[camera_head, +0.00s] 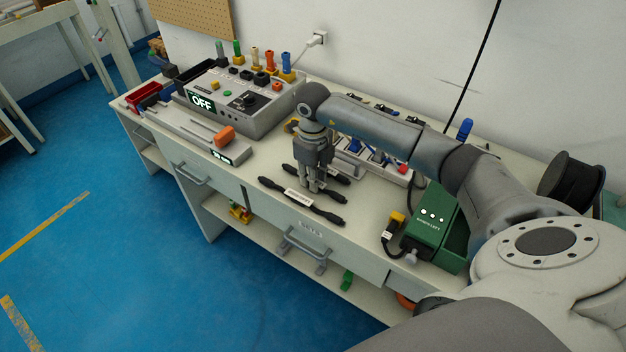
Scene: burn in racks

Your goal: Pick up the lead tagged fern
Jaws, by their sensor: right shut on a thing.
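Dark leads lie close together on the bench top. The front lead (328,215) is black with a pale tag (299,197); the writing is too small to read, so I cannot tell which lead is tagged fern. Another dark lead (288,170) lies just behind it, partly hidden by my right gripper. My right gripper (313,188) points down at the leads, low over the bench, and is shut on a lead. Its fingers hide the grip, and I cannot tell which lead is held. My left gripper is not in view.
A grey console (240,105) with an OFF display and coloured plugs stands at the back left. A green box (432,228) with a yellow-ended connector (396,220) stands to the right. A black spool (571,178) is at the far right. The bench front edge is close to the leads.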

